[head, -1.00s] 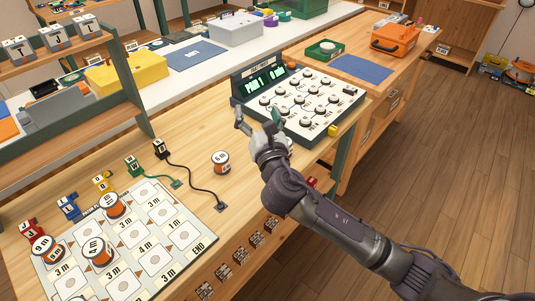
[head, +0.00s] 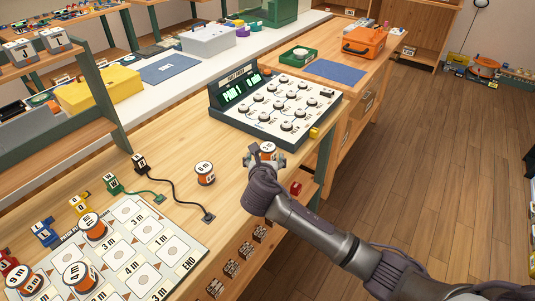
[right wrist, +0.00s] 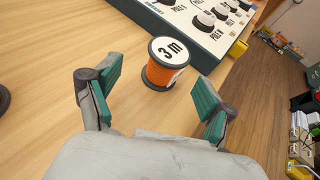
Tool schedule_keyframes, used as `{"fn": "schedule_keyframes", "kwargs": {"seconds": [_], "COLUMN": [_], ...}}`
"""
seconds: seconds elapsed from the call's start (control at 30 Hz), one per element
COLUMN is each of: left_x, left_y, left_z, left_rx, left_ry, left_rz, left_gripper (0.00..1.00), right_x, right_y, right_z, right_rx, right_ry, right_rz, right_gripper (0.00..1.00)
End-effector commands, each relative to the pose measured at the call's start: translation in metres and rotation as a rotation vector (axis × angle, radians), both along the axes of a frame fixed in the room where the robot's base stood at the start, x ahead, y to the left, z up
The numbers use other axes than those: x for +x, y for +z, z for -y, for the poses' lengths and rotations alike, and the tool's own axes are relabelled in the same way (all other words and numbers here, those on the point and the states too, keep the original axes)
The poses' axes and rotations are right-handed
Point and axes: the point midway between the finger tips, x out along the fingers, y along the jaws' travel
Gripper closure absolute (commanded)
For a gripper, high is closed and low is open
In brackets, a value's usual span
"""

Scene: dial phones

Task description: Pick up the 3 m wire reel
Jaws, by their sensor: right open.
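The 3 m wire reel (right wrist: 168,62) stands upright on the wooden table, with orange wire and a white top marked "3 m". In the head view the reel (head: 268,150) is partly hidden by my right gripper (head: 266,160). In the right wrist view my right gripper (right wrist: 158,100) is open, with one finger pad to the left and one to the right. The reel stands between and just beyond the fingertips, apart from both pads. My left gripper is in neither view.
A 6 m reel (head: 205,173) stands to the left. The dial panel (head: 275,105) is just behind the 3 m reel. A patterned board (head: 130,250) with several reels lies at the lower left. The table's front edge is close by on the right.

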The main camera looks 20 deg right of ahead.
Motion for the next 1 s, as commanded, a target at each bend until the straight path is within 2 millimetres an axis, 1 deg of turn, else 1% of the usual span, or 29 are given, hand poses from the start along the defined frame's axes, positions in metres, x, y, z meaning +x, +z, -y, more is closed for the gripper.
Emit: {"fn": "schedule_keyframes", "kwargs": {"seconds": [0.2,0.33,0.43,0.63,0.67,1.0], "left_x": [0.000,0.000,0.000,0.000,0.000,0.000], "left_y": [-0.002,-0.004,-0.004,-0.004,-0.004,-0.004], "left_z": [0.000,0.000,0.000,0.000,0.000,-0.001], "left_rx": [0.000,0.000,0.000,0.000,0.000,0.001], "left_ry": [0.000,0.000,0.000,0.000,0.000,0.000], "left_rz": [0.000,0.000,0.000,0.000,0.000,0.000], "left_gripper": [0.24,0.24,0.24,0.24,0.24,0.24], "right_x": [0.025,0.038,0.043,0.043,0.043,0.043], "right_y": [-0.010,-0.016,-0.017,-0.017,-0.017,-0.018], "right_z": [0.016,0.020,0.021,0.021,0.021,0.021], "right_rx": [0.000,0.001,0.001,0.001,0.001,0.000], "right_ry": [-0.003,-0.001,0.000,0.001,0.001,0.000], "right_rz": [-0.001,-0.001,0.000,0.000,0.000,0.000], "right_gripper": [0.18,0.18,0.18,0.18,0.21,0.78]}}
